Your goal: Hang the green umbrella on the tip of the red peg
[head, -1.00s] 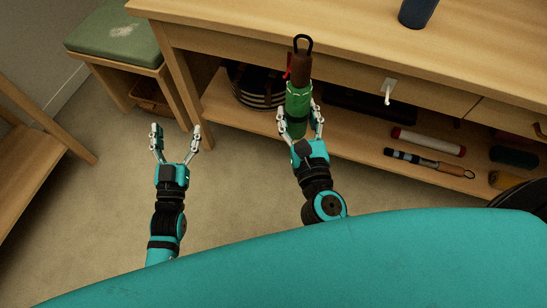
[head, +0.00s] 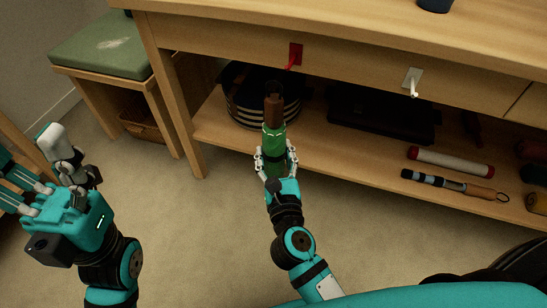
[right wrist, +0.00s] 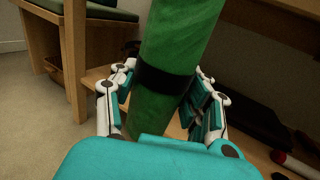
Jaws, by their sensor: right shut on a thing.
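The green umbrella (head: 274,138) is upright in my right gripper (head: 275,163), which is shut around its green body near the dark strap. In the right wrist view, the green body (right wrist: 180,50) and strap stand between the fingers. Its brown handle (head: 273,108) points up; the loop on top cannot be made out against the dark shelf. The red peg (head: 292,60) sticks out of a red plate on the table's front, above the handle in the picture and apart from it. My left gripper (head: 42,170) is empty, fingers spread, at the left edge.
A white peg (head: 413,88) is on the same front, to the right. The lower shelf (head: 340,165) holds a round striped case (head: 250,112), a dark flat case, a white roll (head: 450,161) and a striped umbrella (head: 445,182). A green-cushioned stool (head: 98,46) stands at left.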

